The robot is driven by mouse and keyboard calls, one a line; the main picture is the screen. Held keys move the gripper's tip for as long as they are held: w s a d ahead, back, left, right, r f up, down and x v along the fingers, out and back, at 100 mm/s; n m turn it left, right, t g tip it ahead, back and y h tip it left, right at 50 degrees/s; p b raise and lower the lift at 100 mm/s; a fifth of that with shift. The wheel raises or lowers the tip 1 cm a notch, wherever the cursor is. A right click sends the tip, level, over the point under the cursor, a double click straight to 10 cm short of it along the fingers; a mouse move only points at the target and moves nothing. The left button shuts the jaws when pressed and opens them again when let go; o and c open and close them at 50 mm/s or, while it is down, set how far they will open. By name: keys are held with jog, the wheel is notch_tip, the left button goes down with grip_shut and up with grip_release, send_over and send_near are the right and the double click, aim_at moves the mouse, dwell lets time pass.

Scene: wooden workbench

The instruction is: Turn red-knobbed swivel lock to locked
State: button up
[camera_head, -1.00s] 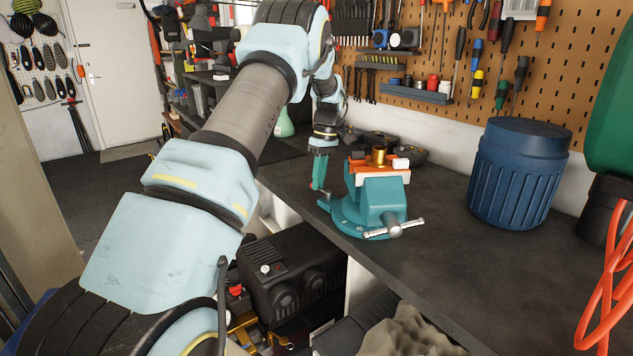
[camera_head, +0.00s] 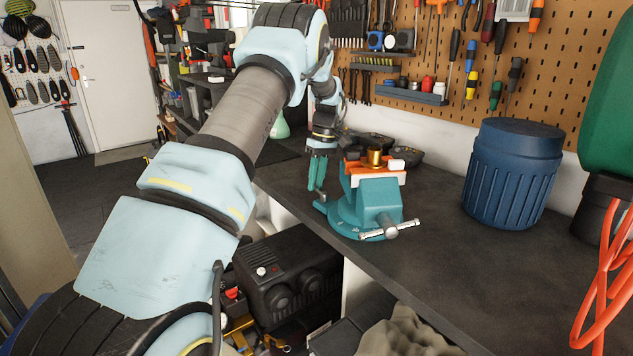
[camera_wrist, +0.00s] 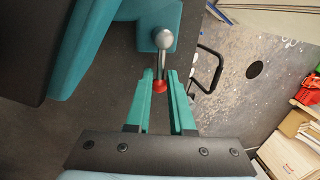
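A teal bench vise (camera_head: 378,203) stands at the edge of the workbench (camera_head: 455,265). In the wrist view, part of its teal body (camera_wrist: 160,12) is at the top. A silver swivel-lock lever (camera_wrist: 163,40) sticks out from it and ends in a red knob (camera_wrist: 160,86). My gripper (camera_wrist: 160,78) has its two teal fingers on either side of the knob, near the tips. In the head view my gripper (camera_head: 317,188) points down left of the vise, and the red knob cannot be made out.
The vise's silver clamp handle (camera_head: 390,230) is at its front right. An orange-and-white piece and a brass cylinder (camera_head: 375,157) are at the jaws. A blue bin (camera_head: 512,172) stands to the right. Dark equipment (camera_head: 288,275) lies below the bench. A pegboard (camera_head: 560,60) is behind.

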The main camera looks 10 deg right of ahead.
jog(key=o, duration=0.3)
jog(key=shift+w+a, duration=0.25)
jog(key=shift+s+d, duration=0.1)
jog(key=shift+d, duration=0.05)
jog(key=shift+d+r, duration=0.1)
jog(key=shift+r, duration=0.05)
jog(key=r+b, duration=0.1)
jog(key=r, duration=0.2)
jog(key=d+r+b, duration=0.1)
jog(key=r, duration=0.3)
jog(key=w+r, duration=0.1)
jog(key=r, duration=0.2)
jog(key=shift+d+r+b, duration=0.2)
jog(key=shift+d+b, duration=0.15)
jog(key=shift+b, duration=0.05)
jog(key=shift+a, duration=0.1)
